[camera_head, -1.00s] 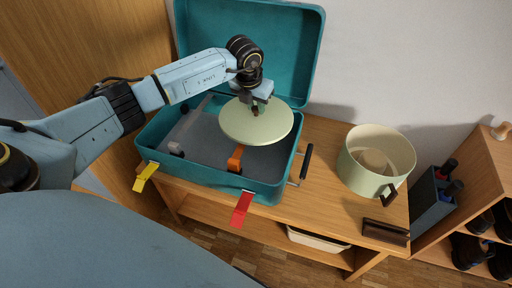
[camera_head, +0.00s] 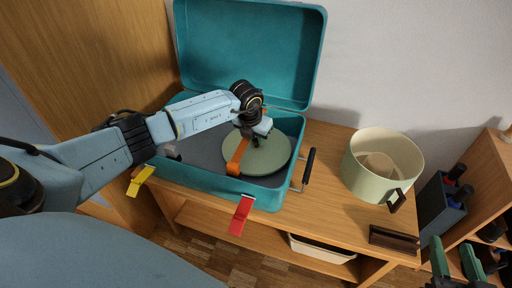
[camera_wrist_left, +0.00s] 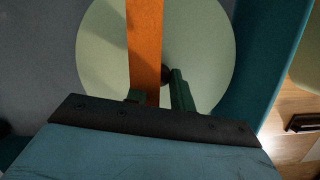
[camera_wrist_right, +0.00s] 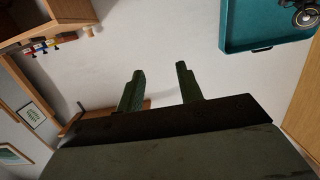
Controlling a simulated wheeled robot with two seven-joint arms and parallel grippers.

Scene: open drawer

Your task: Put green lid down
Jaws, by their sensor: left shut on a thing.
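The pale green round lid (camera_head: 268,158) is low inside the teal suitcase (camera_head: 215,184), toward its right side. An orange strap (camera_head: 237,158) passes in front of the lid's left part in the head view. The strap also crosses the lid (camera_wrist_left: 205,50) in the left wrist view. My left gripper (camera_head: 256,141) is above the lid, shut on its dark knob (camera_wrist_left: 167,74). Whether the lid rests fully on the suitcase floor cannot be told. My right gripper (camera_wrist_right: 158,88) is open and empty, away from the suitcase; its fingers show at the lower right of the head view (camera_head: 455,260).
The suitcase stands open on a wooden table (camera_head: 325,200), its cover raised at the back. A cream pot (camera_head: 365,184) stands right of it. Red (camera_head: 241,215) and yellow (camera_head: 140,181) straps hang over the front. A shelf with shoes stands far right.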

